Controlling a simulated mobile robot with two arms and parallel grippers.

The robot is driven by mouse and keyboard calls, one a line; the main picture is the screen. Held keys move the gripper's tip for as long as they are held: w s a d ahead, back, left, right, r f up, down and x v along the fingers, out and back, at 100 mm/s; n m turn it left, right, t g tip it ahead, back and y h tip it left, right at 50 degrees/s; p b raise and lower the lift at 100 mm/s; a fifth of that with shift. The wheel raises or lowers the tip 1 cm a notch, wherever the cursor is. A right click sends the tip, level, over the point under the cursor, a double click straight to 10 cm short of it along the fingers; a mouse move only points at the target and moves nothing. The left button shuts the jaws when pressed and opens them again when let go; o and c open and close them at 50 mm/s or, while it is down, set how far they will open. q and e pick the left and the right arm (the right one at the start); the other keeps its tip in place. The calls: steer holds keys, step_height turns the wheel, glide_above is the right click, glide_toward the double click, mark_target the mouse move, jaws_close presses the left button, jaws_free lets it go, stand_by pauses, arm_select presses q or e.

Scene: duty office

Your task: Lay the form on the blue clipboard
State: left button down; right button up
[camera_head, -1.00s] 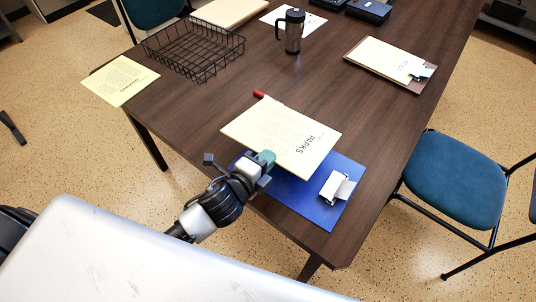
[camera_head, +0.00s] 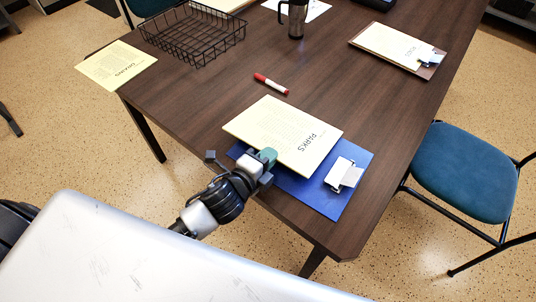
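The form, a yellow printed sheet headed "PARKS" (camera_head: 282,130), is over the upper left part of the blue clipboard (camera_head: 326,204). The clipboard lies near the table's front edge, its silver clip (camera_head: 343,174) at the right end and uncovered. My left gripper (camera_head: 265,160) is at the form's near left edge, its teal fingertip against the sheet, and looks shut on it. Whether the sheet touches the board or is held just above it I cannot tell. My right gripper is not in view.
A red marker (camera_head: 271,84) lies just behind the form. A black wire basket (camera_head: 193,36), a travel mug (camera_head: 297,18) and a brown clipboard (camera_head: 429,71) stand farther back. Another yellow sheet (camera_head: 115,66) overhangs the table's left edge. A blue chair (camera_head: 464,172) is at right.

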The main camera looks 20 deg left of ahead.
arm_select(q)
steer(key=c, duration=1.2)
jaws_free()
steer(key=shift+f, duration=0.1)
steer(key=v, duration=0.4)
steer(key=f+v, duration=0.1)
steer(key=v, duration=0.1)
steer(key=shift+s, duration=0.2)
steer(key=shift+w, duration=0.1)
steer(key=shift+p, duration=0.35)
